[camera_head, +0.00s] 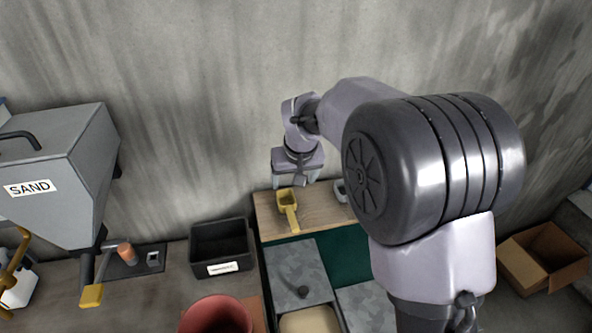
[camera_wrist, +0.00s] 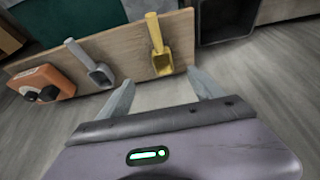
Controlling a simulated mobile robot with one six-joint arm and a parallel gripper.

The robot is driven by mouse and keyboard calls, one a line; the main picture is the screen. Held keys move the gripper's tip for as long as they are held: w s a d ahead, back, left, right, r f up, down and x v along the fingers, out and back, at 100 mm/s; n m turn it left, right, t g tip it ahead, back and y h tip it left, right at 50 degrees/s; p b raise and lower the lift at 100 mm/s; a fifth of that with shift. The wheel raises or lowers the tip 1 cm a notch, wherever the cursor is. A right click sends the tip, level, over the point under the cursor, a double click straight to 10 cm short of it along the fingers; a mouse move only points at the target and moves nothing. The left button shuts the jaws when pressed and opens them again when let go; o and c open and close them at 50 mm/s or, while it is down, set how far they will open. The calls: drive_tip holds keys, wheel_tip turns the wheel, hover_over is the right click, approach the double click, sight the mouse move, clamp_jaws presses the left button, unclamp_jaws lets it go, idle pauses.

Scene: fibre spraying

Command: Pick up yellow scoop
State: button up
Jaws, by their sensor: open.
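The yellow scoop (camera_head: 288,207) lies on a wooden board (camera_head: 266,214) near the wall, its handle pointing toward the front of the board. In the wrist view the yellow scoop (camera_wrist: 160,52) lies ahead of the jaws, with its handle pointing away and its bowl toward me. My gripper (camera_head: 298,183) is above the rear edge of the board by the scoop. In the wrist view my gripper (camera_wrist: 160,92) has its two fingers spread apart with nothing between them. The scoop is apart from both fingers.
A grey metal scoop (camera_wrist: 95,65) and an orange tool (camera_wrist: 42,82) lie beside the yellow scoop. A black bin (camera_head: 221,248) stands left of the board, and a red bucket (camera_head: 216,314) in front. A grey sand hopper (camera_head: 75,170) is at left, and a cardboard box (camera_head: 540,258) at right.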

drive_tip(key=b, duration=0.1)
approach(288, 203)
drive_tip(key=shift+s+a+f, duration=0.25)
drive_tip(key=shift+s, duration=0.2)
drive_tip(key=shift+s+a+f, duration=0.2)
drive_tip(key=shift+s+a, duration=0.05)
drive_tip(key=shift+s, duration=0.2)
drive_tip(key=x, duration=0.6)
drive_tip(key=shift+w+d+r, duration=0.1)
drive_tip(key=shift+w+d, duration=0.05)
drive_tip(key=shift+d, duration=0.2)
drive_tip(key=shift+r, duration=0.1)
